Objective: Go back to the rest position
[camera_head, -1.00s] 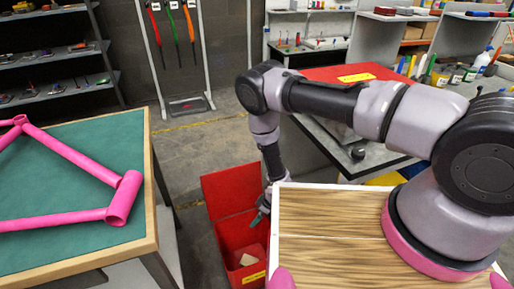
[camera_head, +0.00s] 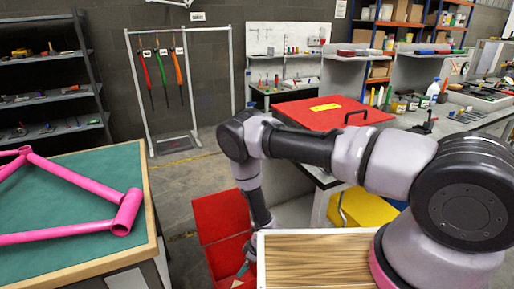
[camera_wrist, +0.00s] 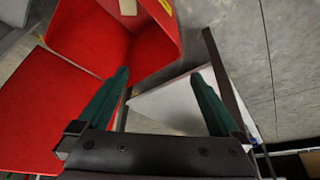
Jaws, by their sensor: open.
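My gripper (camera_wrist: 165,95) shows in the wrist view with its two green fingers spread apart and nothing between them. In the head view my gripper (camera_head: 243,270) hangs low beside the left edge of my wooden top, partly hidden by it. It is above or beside a red bin (camera_head: 222,255) with its lid open. The red bin (camera_wrist: 150,50) lies beyond the fingers in the wrist view, with a pale object (camera_wrist: 128,7) inside it.
A green-topped table (camera_head: 75,243) with a pink frame (camera_head: 75,185) stands at the left. A rack with hanging tools (camera_head: 161,72) and shelves (camera_head: 45,95) stand at the back. Grey floor (camera_head: 185,190) is open between them.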

